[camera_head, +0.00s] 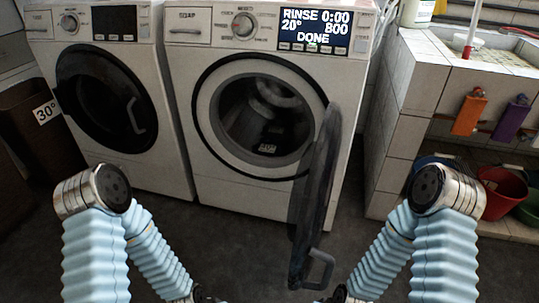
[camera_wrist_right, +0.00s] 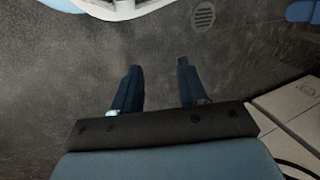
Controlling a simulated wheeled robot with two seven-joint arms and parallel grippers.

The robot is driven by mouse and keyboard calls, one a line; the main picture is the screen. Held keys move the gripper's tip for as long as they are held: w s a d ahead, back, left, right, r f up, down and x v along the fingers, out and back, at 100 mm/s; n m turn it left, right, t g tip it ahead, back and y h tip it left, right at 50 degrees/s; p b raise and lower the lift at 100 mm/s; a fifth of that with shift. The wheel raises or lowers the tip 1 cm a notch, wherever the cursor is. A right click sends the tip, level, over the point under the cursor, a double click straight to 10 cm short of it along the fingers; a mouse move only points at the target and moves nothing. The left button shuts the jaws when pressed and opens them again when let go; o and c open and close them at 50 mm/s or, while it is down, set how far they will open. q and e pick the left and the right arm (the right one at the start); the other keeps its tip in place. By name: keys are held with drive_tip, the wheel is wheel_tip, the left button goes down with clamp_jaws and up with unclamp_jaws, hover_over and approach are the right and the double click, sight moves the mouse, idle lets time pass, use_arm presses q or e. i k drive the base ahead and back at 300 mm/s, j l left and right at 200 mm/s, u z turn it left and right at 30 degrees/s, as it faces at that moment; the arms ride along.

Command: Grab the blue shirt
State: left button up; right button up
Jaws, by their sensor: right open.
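I cannot make out a blue shirt in either view. The right washing machine (camera_head: 262,180) has its round door (camera_head: 318,180) swung open toward me. Its drum (camera_head: 265,112) is dark, with some greyish shapes inside that I cannot identify. My right gripper (camera_wrist_right: 156,72) shows in the right wrist view with its two dark blue fingers apart and nothing between them, above a dark floor. In the head view both arms bend down past the bottom edge, and neither gripper's fingers can be seen there.
The left washing machine (camera_head: 105,100) has its door shut. A brown bin (camera_head: 28,120) marked 30° stands at far left. A tiled sink (camera_head: 420,75) is at right, with coloured buckets (camera_head: 502,190) beneath. The open door and its handle (camera_head: 320,272) jut between my arms.

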sight(268, 146)
drive_tip(key=k+u, duration=0.3)
drive_tip(key=u, duration=0.15)
drive_tip(key=k+j+u, duration=0.15)
drive_tip(key=u, duration=0.35)
drive_tip(key=i+j+u, duration=0.3)
drive_tip(key=i, duration=0.35)
drive_tip(key=i+u, duration=0.35)
drive_tip(key=i, duration=0.25)
drive_tip(key=i+z, duration=0.4)
drive_tip(key=i+j+z, duration=0.1)
drive_tip(key=i+z, duration=0.3)
drive_tip(key=i+j+z, duration=0.2)
drive_tip(key=z, duration=0.15)
drive_tip(key=i+j+z, duration=0.4)
drive_tip(key=z, duration=2.6)
drive_tip(key=i+j, duration=0.05)
